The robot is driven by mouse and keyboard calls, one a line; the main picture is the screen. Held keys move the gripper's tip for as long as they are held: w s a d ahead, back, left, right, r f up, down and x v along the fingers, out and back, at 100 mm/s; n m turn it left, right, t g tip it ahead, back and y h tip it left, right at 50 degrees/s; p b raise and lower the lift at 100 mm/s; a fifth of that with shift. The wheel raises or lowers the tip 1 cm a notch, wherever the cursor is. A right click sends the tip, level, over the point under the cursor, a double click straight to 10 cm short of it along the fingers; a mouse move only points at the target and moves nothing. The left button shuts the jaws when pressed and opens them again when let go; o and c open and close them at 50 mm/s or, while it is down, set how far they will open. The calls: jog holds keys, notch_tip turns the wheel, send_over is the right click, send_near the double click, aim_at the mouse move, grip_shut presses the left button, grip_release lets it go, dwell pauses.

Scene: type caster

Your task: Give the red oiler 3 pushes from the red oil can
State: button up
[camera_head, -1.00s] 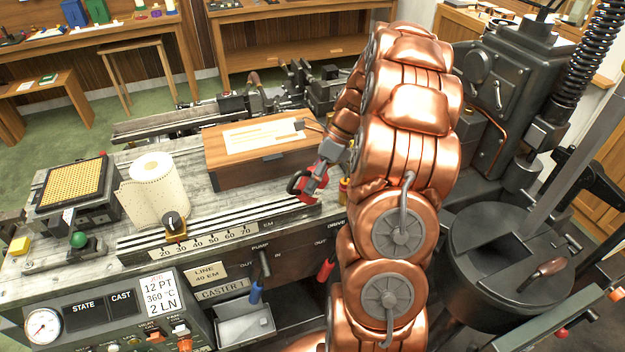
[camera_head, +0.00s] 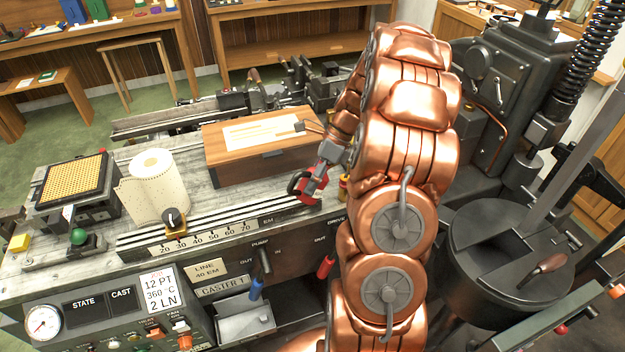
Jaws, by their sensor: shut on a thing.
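My gripper (camera_head: 312,187) is small in the view, at the far end of my copper arm, low over the front right part of the caster's bench top. It is shut on a red and dark thing, which I take to be the red oil can (camera_head: 315,188); gripper and can are hard to tell apart at this size. A small brass-coloured fitting (camera_head: 343,187) stands just right of the can, partly hidden by my arm. I cannot make out a red oiler for certain, nor whether the can's spout touches anything.
A wooden box with a paper on it (camera_head: 258,160) sits behind my gripper. The numbered scale rail (camera_head: 215,232) and a paper roll (camera_head: 156,185) are to the left. A red-handled lever (camera_head: 325,267) and a blue-handled lever (camera_head: 256,289) hang at the front. A dark round pot (camera_head: 497,255) stands right.

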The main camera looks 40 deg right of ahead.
jog(key=shift+r, duration=0.2)
jog(key=shift+r+p, duration=0.65)
jog(key=shift+r, duration=0.3)
jog(key=shift+r+p, duration=1.1)
jog(key=shift+r, duration=1.35)
